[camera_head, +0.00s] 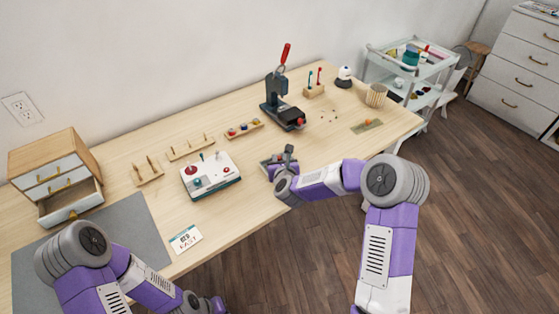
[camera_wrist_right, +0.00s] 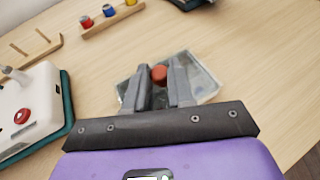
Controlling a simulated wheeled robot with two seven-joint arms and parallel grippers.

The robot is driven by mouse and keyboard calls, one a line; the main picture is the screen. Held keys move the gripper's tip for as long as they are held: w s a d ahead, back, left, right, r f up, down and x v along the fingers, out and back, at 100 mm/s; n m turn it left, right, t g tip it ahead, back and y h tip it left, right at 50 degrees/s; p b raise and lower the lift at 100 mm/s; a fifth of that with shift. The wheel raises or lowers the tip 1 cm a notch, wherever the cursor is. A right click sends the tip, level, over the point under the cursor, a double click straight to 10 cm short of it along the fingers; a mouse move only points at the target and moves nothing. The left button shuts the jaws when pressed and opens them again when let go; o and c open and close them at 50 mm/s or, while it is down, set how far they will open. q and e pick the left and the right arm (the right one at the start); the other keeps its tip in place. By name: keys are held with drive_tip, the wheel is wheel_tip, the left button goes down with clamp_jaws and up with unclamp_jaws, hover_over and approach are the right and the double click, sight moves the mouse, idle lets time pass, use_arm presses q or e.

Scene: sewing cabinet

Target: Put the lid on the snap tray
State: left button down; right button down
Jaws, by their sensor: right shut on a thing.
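In the right wrist view, my right gripper (camera_wrist_right: 160,88) is shut on a red knob (camera_wrist_right: 159,73), which looks like the lid's handle. Around and beneath the fingers is a pale, see-through rectangular shape (camera_wrist_right: 204,86), the lid or the snap tray. I cannot tell the two apart, nor whether they touch. In the head view, my right gripper (camera_head: 287,156) is over the table's front edge area, with a grey tray edge (camera_head: 265,161) showing beside it. The arm hides most of it. My left arm is low at the left; its gripper is not visible.
A white box with knobs (camera_head: 211,176) stands left of my right gripper. A press with a red handle (camera_head: 283,100) stands behind. Peg racks (camera_head: 190,147), a small drawer cabinet (camera_head: 55,170) and a card (camera_head: 186,238) are further left. Table right of the gripper is mostly clear.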

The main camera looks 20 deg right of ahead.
drive_tip(key=c, duration=0.9)
unclamp_jaws()
drive_tip(key=p+v, duration=0.1)
drive_tip(key=v, duration=0.6)
drive_tip(key=shift+s+r, duration=0.15)
drive_tip(key=shift+s, duration=0.1)
